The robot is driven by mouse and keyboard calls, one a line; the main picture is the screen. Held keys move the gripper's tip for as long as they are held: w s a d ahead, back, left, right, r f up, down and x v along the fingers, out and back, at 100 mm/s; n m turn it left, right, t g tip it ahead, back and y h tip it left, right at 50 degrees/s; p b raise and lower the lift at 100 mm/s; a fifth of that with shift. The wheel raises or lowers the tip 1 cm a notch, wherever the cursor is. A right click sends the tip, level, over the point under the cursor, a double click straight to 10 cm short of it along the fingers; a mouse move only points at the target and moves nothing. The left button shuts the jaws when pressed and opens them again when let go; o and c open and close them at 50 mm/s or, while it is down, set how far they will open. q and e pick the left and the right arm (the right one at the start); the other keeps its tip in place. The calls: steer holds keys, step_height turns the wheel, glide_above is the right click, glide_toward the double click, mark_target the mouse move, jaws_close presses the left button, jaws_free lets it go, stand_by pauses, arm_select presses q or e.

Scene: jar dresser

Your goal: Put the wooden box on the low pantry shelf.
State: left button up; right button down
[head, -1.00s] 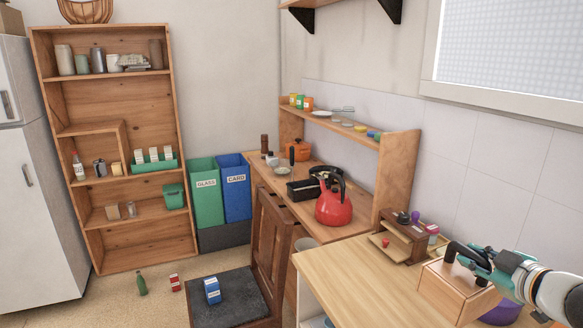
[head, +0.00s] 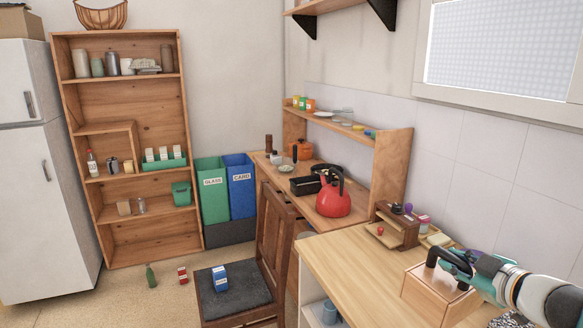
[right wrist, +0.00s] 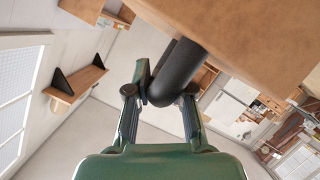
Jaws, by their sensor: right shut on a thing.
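The wooden box (head: 428,299) is at the lower right of the head view, over the right part of the light wooden counter (head: 345,264). I cannot tell whether it touches the counter. My right gripper (head: 449,264) is shut on the box's dark handle. In the right wrist view the fingers (right wrist: 160,92) close around the black handle (right wrist: 180,68), with the box (right wrist: 250,40) beyond. The wooden pantry unit (head: 135,250) stands far left; its low shelf (head: 160,212) holds a small brown block, a clear glass and a green tub. My left gripper is out of view.
A chair (head: 275,235) with a blue carton on its seat stands before the desk with the red kettle (head: 333,200). A small drawer unit (head: 395,228) stands on the counter.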

steer(key=s+a+f+n+g+y, duration=0.15)
steer(key=a+f, duration=0.45)
steer(key=a, duration=0.7)
steer(key=s+a+f+n+y, duration=0.2)
steer(key=a+f, duration=0.3)
steer(key=a, duration=0.7)
steer(key=s+a+f+n+g+y, duration=0.15)
steer(key=a+f, duration=0.45)
steer(key=a, duration=0.7)
step_height(320, 180, down, 6)
steer(key=s+m+t+h, duration=0.2)
steer(key=m+h, duration=0.1)
steer(key=d+f+m+t+h, duration=0.2)
steer(key=d+m+h, duration=0.35)
steer(key=d, duration=0.65)
steer(key=shift+n, duration=0.35)
steer(key=s+f, duration=0.2)
steer(key=f, duration=0.1)
steer(key=s+f, duration=0.1)
steer(key=shift+f, duration=0.15)
steer(key=shift+w, duration=0.1)
